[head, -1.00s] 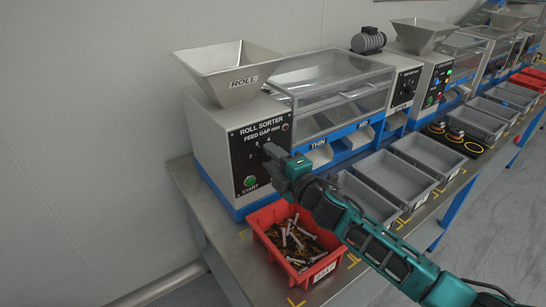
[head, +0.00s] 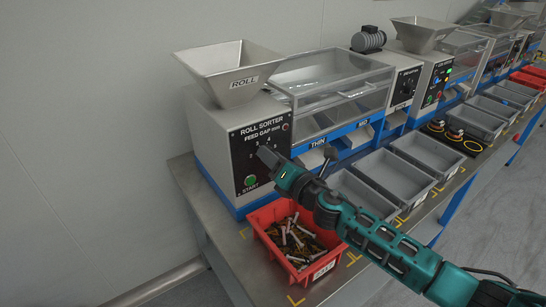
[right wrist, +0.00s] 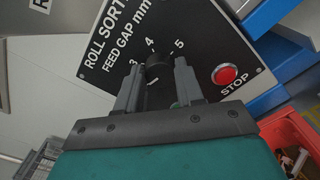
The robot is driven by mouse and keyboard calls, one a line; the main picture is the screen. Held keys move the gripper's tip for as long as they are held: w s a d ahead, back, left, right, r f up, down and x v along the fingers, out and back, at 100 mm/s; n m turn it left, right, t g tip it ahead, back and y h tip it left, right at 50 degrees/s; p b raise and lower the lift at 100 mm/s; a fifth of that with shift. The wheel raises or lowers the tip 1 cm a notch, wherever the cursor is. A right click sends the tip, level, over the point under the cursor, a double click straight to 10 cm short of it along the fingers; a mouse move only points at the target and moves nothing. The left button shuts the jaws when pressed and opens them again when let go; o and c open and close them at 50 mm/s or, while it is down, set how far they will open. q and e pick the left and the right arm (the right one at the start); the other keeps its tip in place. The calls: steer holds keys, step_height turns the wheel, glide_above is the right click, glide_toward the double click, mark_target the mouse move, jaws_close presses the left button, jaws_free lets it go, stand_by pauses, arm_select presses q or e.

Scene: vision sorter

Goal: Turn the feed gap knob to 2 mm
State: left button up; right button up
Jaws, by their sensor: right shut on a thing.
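The roll sorter's black panel (head: 258,150) is at the front left of the bench in the head view, lettered "FEED GAP mm". The dark feed gap knob (right wrist: 158,66) shows in the right wrist view among the printed numbers 3, 4 and 5. My right gripper (right wrist: 158,82) is shut on this knob, one finger on each side. In the head view the right gripper (head: 266,156) reaches the panel and hides the knob. I cannot tell clearly which number the knob points to. My left gripper is not in view.
A green START button (head: 250,181) is low on the panel. A red STOP button (right wrist: 224,75) is close to the right finger in the wrist view. A red bin (head: 270,226) of bolts stands below my gripper. Grey trays (head: 398,176) line the bench to the right.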

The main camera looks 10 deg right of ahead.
steer(key=shift+n, duration=1.1)
steer(key=o, duration=1)
steer(key=shift+o, duration=0.2)
steer(key=v, duration=1.3)
